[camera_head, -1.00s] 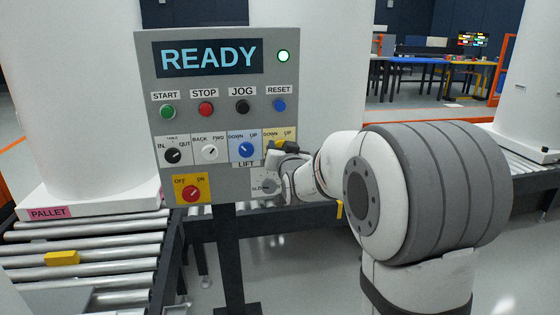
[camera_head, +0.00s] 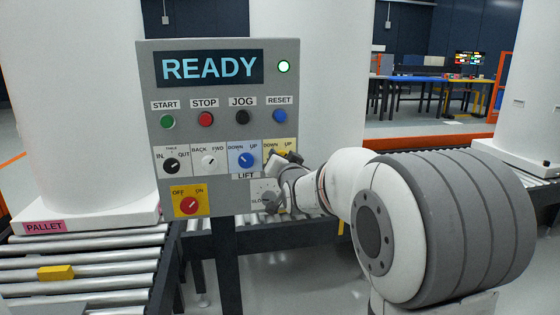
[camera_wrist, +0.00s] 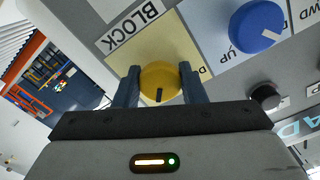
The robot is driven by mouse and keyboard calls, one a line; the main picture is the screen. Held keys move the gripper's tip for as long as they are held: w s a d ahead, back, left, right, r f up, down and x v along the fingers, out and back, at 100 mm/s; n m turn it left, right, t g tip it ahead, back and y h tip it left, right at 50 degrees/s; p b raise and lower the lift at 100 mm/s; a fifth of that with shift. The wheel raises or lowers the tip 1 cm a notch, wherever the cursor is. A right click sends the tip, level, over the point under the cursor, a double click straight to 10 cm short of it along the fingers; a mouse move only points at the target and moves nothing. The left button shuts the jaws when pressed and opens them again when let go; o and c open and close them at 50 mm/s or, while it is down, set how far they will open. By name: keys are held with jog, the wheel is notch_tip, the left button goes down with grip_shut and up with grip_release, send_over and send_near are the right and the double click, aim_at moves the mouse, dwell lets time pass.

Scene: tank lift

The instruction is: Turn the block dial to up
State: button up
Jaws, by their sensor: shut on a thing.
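The block dial (camera_wrist: 160,80) is a round yellow knob with a dark mark, on a pale yellow plate lettered BLOCK. In the wrist view its mark points down the picture, toward my gripper's body. My gripper (camera_wrist: 159,76) has a finger on each side of the knob and is shut on it. The UP label is hidden in the wrist view, so I cannot tell which label the mark meets.
The blue lift dial (camera_head: 246,160) is just left of my gripper. A grey speed dial (camera_head: 268,198) sits close below it. The red off-on switch (camera_head: 189,205) and several buttons share the grey panel (camera_head: 225,110), whose screen reads READY. A roller conveyor (camera_head: 90,260) lies at left.

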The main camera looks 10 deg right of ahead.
jog(key=o, duration=1)
jog(key=s, duration=0.7)
jog(key=shift+s+p, duration=0.3)
jog(key=shift+s, duration=0.1)
jog(key=s+r+n+g+p, duration=0.3)
jog(key=s+g+p, duration=0.4)
jog(key=s+p, duration=0.5)
jog(key=s+r+n+g+p, duration=0.2)
jog(key=s+g+p, duration=0.6)
jog(key=s, duration=1)
jog(key=r+p, duration=0.1)
jog(key=p, duration=0.3)
jog(key=shift+s+a+n, duration=0.25)
jog(key=shift+n, duration=0.15)
